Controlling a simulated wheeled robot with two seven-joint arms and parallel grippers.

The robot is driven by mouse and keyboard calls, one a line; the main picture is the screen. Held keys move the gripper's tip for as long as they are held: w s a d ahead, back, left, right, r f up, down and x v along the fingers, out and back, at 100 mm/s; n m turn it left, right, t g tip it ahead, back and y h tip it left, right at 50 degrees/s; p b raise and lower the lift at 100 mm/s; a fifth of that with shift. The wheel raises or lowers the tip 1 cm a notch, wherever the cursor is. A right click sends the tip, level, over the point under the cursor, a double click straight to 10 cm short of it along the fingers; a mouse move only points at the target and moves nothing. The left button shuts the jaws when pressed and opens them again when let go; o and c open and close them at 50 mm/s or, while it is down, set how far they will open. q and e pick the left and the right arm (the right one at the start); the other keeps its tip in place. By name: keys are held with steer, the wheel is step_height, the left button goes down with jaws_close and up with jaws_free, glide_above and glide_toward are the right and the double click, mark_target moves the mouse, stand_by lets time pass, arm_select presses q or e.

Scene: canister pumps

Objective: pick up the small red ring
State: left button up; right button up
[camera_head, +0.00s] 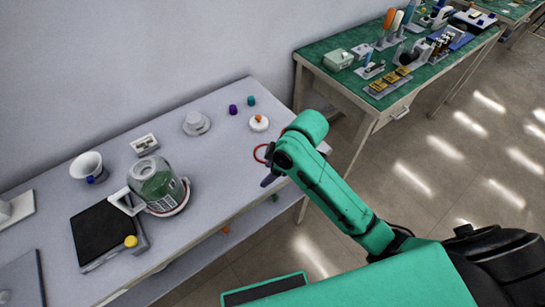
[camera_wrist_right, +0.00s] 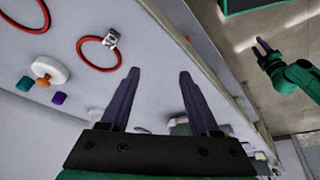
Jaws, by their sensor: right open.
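In the head view a red ring (camera_head: 256,151) lies on the grey table near its right end, partly hidden by my right gripper (camera_head: 268,167). In the right wrist view two red rings lie on the table. One ring (camera_wrist_right: 97,69) is whole, with a small white and black piece (camera_wrist_right: 111,38) at its upper right edge. The other ring (camera_wrist_right: 30,32) is cut by the upper left corner. My right gripper (camera_wrist_right: 158,72) is open and empty, with the whole ring left of its fingertips. My left gripper (camera_wrist_right: 262,48) shows small at the right; its jaw opening is unclear.
On the grey table (camera_head: 225,150) stand a glass carafe (camera_head: 155,185), a black scale-like plate (camera_head: 100,232), a white cone (camera_head: 88,165) and a white disc with an orange knob (camera_head: 259,124). Purple (camera_head: 233,110) and teal (camera_head: 251,101) caps lie nearby. A green-topped table (camera_head: 335,77) stands behind.

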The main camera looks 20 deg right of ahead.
steer(key=w+d+r+n+g+h, duration=0.35)
steer(key=w+r+n, duration=0.35)
steer(key=r+n, duration=0.3)
steer(key=shift+t, duration=0.45)
steer(key=f+p, duration=0.1)
steer(key=f, duration=0.6)
steer(key=f+p, duration=0.1)
steer(key=f, duration=0.6)
steer(key=shift+s+d, duration=0.1)
steer(key=shift+s, duration=0.1)
jaws_close()
